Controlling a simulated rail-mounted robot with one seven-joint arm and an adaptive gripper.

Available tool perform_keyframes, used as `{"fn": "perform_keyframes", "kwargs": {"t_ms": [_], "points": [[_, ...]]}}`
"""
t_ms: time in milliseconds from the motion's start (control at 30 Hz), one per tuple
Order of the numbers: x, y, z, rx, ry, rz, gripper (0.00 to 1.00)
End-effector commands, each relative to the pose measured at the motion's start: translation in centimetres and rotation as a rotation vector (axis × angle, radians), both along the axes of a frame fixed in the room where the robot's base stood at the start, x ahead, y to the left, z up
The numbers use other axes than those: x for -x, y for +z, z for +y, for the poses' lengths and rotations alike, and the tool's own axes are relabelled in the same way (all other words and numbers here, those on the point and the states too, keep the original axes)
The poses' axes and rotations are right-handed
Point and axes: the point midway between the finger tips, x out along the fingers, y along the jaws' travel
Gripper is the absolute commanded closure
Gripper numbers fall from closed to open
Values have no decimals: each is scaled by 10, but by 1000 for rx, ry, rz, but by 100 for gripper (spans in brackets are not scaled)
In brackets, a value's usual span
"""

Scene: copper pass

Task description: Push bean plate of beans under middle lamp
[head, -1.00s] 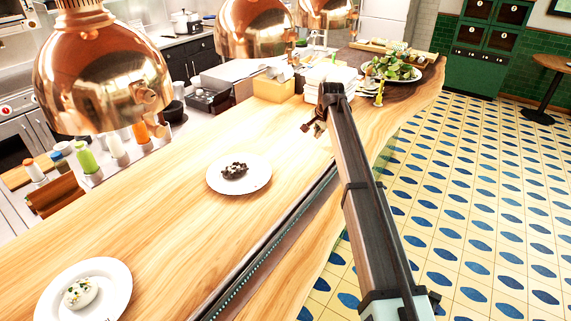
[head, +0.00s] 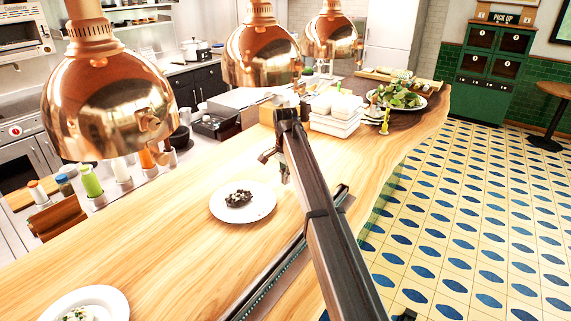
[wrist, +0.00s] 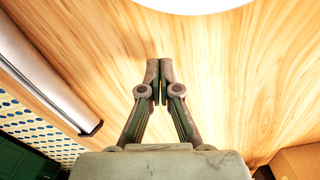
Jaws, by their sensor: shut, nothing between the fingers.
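The bean plate (head: 225,213) is a white round plate with a small dark heap of beans (head: 239,197), flat on the wooden counter. The middle lamp (head: 258,58) is a copper dome hanging farther back, between two similar lamps. My gripper (head: 274,167) is shut and empty, at the far right side of the bean plate.
Another white plate (head: 117,306) with pale food is at the lower left. The left lamp (head: 108,105) hangs over the near counter and the right lamp (head: 333,38) farther back. Stacked white dishes (head: 336,122) and a salad plate (head: 420,105) stand beyond my arm. The counter around the bean plate is clear.

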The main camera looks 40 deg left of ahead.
Motion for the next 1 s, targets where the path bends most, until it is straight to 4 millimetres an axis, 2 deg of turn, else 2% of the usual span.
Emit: {"fn": "perform_keyframes", "kwargs": {"t_ms": [133,200,400,867,1000], "points": [[1,-26,-1,1,0,1,100],[14,-23,2,-1,3,0,100],[34,-24,7,-1,1,0,100],[39,-25,9,-1,0,0,100],[49,-26,11,-1,1,0,100]]}}
